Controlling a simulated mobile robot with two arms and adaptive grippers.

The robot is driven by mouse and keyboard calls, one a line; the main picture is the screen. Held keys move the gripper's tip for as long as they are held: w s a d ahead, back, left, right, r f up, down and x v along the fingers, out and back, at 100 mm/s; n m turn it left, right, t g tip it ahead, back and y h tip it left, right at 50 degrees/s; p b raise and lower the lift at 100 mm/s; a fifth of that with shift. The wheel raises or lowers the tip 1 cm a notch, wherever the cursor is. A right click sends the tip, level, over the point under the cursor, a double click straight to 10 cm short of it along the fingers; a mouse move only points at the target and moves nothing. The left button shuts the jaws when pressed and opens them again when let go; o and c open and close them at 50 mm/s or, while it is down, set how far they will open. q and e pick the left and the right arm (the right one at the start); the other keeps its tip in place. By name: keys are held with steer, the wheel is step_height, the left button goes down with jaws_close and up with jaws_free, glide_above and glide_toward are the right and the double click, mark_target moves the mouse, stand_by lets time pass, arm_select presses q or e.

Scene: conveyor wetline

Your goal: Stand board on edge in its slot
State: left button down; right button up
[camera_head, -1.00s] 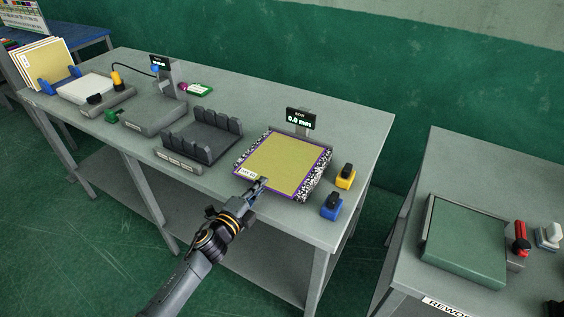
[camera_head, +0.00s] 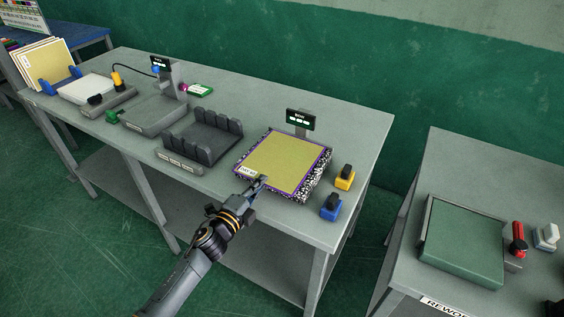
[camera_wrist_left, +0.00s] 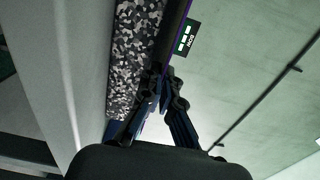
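The board (camera_head: 285,162) is a flat yellow panel with a purple edge and a white label at its near left corner. It lies about level over a black-and-white speckled block (camera_head: 318,183). My left gripper (camera_head: 262,182) is shut on the board's near edge beside the label. In the left wrist view the fingers (camera_wrist_left: 163,95) meet the end of the board's thin edge (camera_wrist_left: 172,35), next to the speckled block. A dark grey rack with upright slotted fins (camera_head: 203,147) stands left of the block; its slots look empty. My right gripper is not in view.
A display (camera_head: 301,120) stands behind the block and shows dashes. Yellow (camera_head: 345,178) and blue (camera_head: 331,206) blocks with black tops sit to the right. Further left are a grey device (camera_head: 155,115) and a blue rack holding several boards (camera_head: 42,62).

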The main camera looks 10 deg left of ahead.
arm_select(q)
steer(key=shift+r, duration=0.2)
steer(key=shift+w+r+p, duration=0.1)
steer(key=shift+r+p, duration=2.6)
steer(key=shift+r, duration=0.25)
